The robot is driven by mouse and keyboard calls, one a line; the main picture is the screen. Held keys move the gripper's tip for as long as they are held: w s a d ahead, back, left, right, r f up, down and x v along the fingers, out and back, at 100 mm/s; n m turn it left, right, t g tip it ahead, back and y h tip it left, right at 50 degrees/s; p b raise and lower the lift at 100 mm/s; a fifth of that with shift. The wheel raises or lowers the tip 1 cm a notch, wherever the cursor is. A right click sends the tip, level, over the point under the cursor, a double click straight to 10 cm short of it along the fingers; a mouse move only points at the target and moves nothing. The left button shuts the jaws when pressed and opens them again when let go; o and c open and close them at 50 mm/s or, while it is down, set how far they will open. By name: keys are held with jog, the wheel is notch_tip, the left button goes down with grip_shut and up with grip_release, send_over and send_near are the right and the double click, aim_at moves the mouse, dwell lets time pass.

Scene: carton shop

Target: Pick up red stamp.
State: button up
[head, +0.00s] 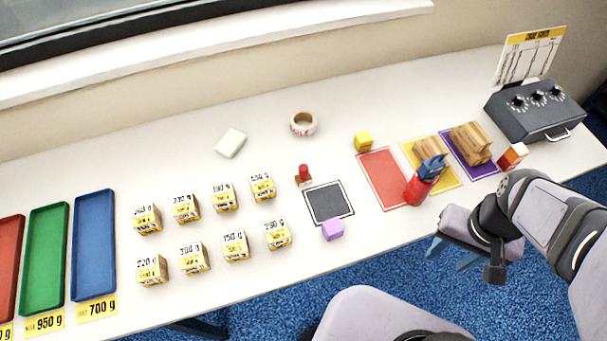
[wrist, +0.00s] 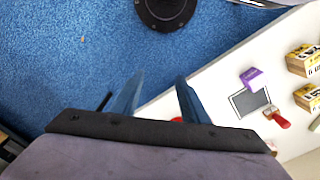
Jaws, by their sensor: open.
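The red stamp (head: 304,176) stands upright on the white table, just behind the dark ink pad (head: 329,202). In the wrist view the red stamp (wrist: 275,116) shows at the right, beside the ink pad (wrist: 249,102). My gripper (head: 455,254) is off the table's front edge at the right, over the blue carpet, well away from the stamp. In the wrist view my gripper's (wrist: 160,82) blue fingers are apart with nothing held between them.
A purple cube (head: 333,230) sits at the pad's front corner. A red and blue object (head: 425,181) stands between my gripper and the stamp. Several labelled boxes (head: 223,196) stand left of the stamp. A tape roll (head: 303,124) lies behind it.

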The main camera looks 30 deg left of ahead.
notch_tip(320, 180, up, 3)
jog(key=n+t+y+b, duration=0.5)
jog(key=t+y+b, duration=0.25)
jog(key=t, duration=0.25)
send_over(305, 176)
jog(key=d, duration=0.2)
jog(key=s+a+t+h+b, duration=0.1)
jog(key=s+t+b, duration=0.1)
jog(key=shift+h, duration=0.25)
notch_tip(305, 176, down, 12)
jog(key=shift+r, duration=0.15)
jog(key=shift+a+p+x, duration=0.2)
jog(key=shift+p+x, duration=0.6)
jog(key=shift+x, duration=2.95)
jog(key=shift+s, duration=0.1)
